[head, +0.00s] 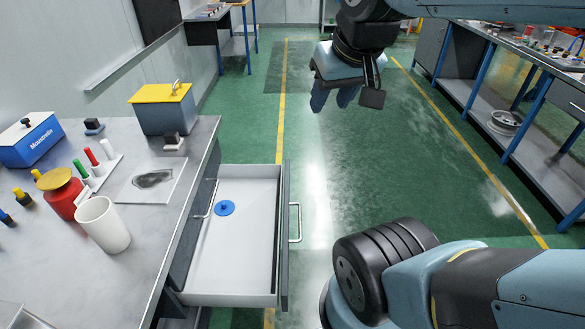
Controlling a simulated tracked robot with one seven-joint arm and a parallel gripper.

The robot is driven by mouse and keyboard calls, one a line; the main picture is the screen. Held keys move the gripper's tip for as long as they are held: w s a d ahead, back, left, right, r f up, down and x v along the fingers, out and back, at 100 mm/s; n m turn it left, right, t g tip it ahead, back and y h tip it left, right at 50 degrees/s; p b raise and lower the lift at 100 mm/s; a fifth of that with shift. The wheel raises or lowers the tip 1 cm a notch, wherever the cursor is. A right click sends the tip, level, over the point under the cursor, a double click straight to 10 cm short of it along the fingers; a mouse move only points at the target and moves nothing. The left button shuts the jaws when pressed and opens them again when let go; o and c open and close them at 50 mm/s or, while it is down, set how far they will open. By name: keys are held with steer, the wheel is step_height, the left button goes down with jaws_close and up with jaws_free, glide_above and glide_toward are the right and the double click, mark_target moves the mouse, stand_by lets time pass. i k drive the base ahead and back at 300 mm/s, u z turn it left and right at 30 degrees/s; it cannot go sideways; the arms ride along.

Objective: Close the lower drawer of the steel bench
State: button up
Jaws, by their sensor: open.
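The steel bench (140,246) is on the left in the head view. Its lower drawer (236,250) is pulled far out to the right over the floor. The drawer has light inner walls, a dark grey front panel and a bar handle (298,223) on the outer face of that front. A blue round piece with a small knob (225,208) lies inside the drawer. A shut drawer's handle (204,200) shows on the bench side, above the open drawer. My gripper (345,98) hangs open and empty over the floor, beyond and right of the drawer, apart from it.
On the bench top stand a yellow-lidded grey box (164,108), a red jar (62,192), a white cup (103,225) and a blue box (30,139). The green floor right of the drawer is clear. A long bench (513,125) runs along the right.

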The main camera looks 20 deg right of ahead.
mark_target(235, 261)
steer(key=u, duration=0.8)
steer(key=k, duration=0.85)
steer(key=z, duration=0.45)
